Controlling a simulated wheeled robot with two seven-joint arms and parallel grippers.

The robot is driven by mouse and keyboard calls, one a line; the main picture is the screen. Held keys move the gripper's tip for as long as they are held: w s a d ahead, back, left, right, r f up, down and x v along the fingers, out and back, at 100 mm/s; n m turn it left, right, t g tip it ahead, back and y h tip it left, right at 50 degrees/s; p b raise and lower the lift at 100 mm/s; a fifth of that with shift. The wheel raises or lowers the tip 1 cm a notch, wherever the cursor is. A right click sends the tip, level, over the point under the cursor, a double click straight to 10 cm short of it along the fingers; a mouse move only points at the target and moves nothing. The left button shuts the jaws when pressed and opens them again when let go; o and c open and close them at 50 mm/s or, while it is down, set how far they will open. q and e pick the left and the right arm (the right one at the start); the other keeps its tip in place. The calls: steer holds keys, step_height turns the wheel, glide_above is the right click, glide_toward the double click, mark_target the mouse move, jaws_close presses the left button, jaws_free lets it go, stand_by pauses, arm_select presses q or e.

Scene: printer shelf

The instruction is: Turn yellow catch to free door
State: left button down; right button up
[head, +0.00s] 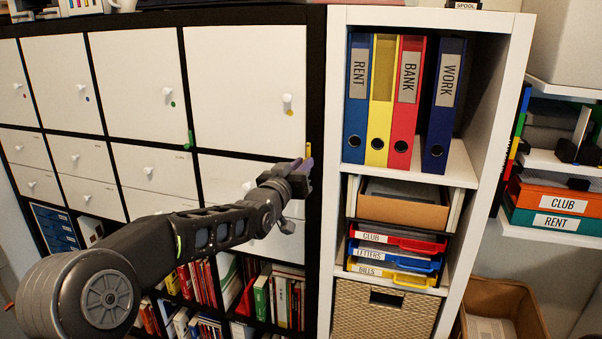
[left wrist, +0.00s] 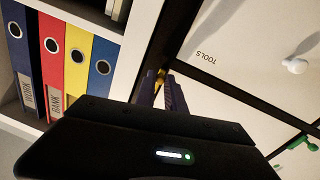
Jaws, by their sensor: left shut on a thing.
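The yellow catch (head: 308,149) is a small upright piece on the dark frame at the right edge of the large white door (head: 240,75). The door is shut, with a white knob and a yellow dot near its lower right corner. My left gripper (head: 306,163) is shut on the catch, reaching it from below, and covers its lower part. In the left wrist view a bit of the yellow catch (left wrist: 161,76) shows at the tips of the fingers (left wrist: 163,88). My right gripper is out of view.
A green catch (head: 189,139) sits beside the neighbouring door. To the right, a white shelf (head: 330,100) holds upright binders (head: 380,120), trays (head: 400,246) and a basket (head: 385,312). Books stand in the low compartments behind my left arm.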

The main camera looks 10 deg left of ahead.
arm_select(q)
steer(key=c, duration=1.4)
jaws_free()
steer(key=s+a+b, duration=0.1)
steer(key=s+b, duration=0.1)
steer(key=s, duration=0.5)
steer(key=shift+s, duration=0.35)
steer(key=shift+a+f, duration=0.1)
steer(key=shift+f, duration=0.05)
